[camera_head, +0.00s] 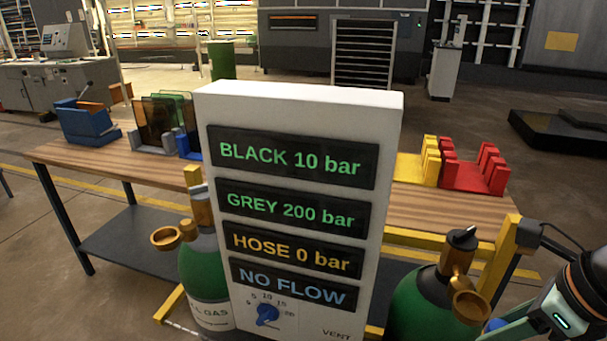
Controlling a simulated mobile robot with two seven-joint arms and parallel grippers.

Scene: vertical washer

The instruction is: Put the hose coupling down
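I cannot clearly make out the hose coupling. A small blue piece (495,325) shows at the fingertips of my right gripper (508,326) at the bottom right; I cannot tell if it is the coupling or whether the fingers grip it. The fingers are partly cut off by the frame. A black fitting (528,233) with a thin dark line leading right sits at the top of a yellow post. A white panel (298,92) stands in the middle, reading BLACK 10 bar, GREY 200 bar, HOSE 0 bar and NO FLOW. My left gripper is not in view.
Green gas cylinders with brass fittings flank the panel, left (205,265) and right (420,305). Behind is a wooden workbench (95,160) with a blue holder (88,122), dark plates (160,118), and yellow (415,168) and red (475,175) racks. The panel hides the bench's middle.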

